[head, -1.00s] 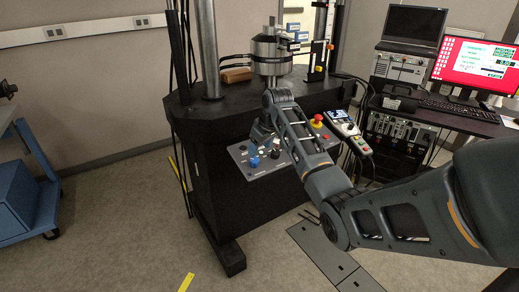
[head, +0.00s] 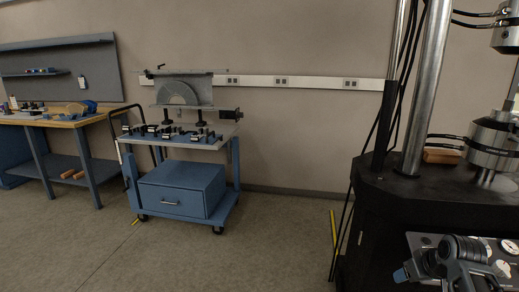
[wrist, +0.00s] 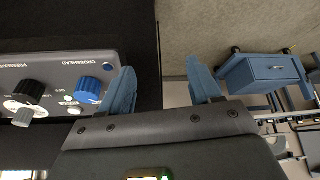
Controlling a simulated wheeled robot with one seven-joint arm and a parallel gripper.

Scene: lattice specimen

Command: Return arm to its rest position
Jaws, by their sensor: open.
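My gripper (wrist: 163,85) shows in the wrist view with its two blue fingers spread wide and nothing between them. In the head view only the end of my arm shows at the lower right, with a blue fingertip (head: 402,274) in front of the testing machine's control panel (head: 425,241). In the wrist view the panel (wrist: 60,62) lies at the left, with a blue knob (wrist: 87,90) close beside the left finger. I cannot tell whether they touch. The rest of my arm is out of the head view.
The black testing machine base (head: 400,205) with steel columns stands at the right. A blue wheeled cart (head: 180,190) carrying small fixtures stands at centre left. A wooden-topped workbench (head: 85,118) is at the far left.

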